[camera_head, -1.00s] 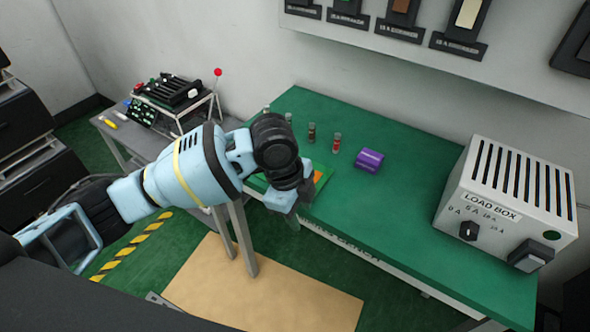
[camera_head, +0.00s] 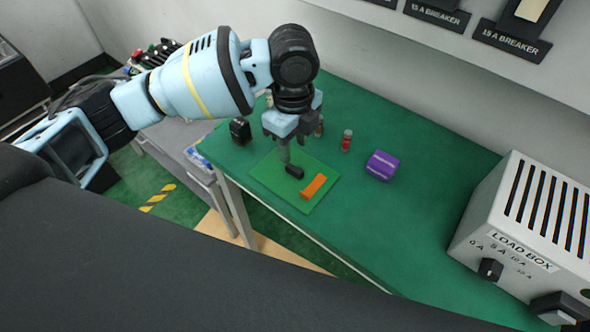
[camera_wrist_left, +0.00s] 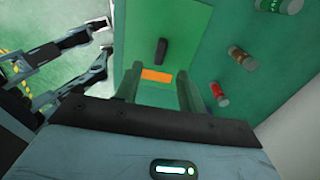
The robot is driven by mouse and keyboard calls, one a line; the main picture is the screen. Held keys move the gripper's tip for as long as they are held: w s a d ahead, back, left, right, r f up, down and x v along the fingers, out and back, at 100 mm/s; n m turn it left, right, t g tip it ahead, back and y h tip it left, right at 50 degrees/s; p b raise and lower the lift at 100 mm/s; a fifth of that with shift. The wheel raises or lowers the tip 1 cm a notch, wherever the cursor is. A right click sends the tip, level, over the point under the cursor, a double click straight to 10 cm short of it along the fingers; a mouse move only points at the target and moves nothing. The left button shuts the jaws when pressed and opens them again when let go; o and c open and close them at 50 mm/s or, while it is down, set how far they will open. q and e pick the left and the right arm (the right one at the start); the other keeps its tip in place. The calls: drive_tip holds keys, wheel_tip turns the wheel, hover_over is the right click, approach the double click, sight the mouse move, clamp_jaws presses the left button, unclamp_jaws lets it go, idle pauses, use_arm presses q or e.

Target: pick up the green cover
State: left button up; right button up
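The green cover (camera_head: 272,178) appears to be the flat, bright green square on the darker green bench. A small black handle-like block (camera_head: 294,171) and an orange bar (camera_head: 314,187) are on it. My left gripper (camera_head: 284,154) points down over the square, close to the black block. I cannot tell the fingers' height above the square.
A purple block (camera_head: 382,165) and a red vial (camera_head: 347,141) stand behind the square. A black block (camera_head: 240,131) is left of the gripper. The load box (camera_head: 530,235) fills the bench's right end. The bench between the purple block and the load box is clear.

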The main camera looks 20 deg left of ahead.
sight(292, 167)
use_arm(q)
wheel_tip(292, 167, down, 2)
drive_tip(key=shift+w, duration=0.15)
drive_tip(key=shift+a+f, duration=0.2)
drive_tip(key=shift+f, duration=2.35)
drive_tip(key=shift+r, duration=0.1)
clamp_jaws()
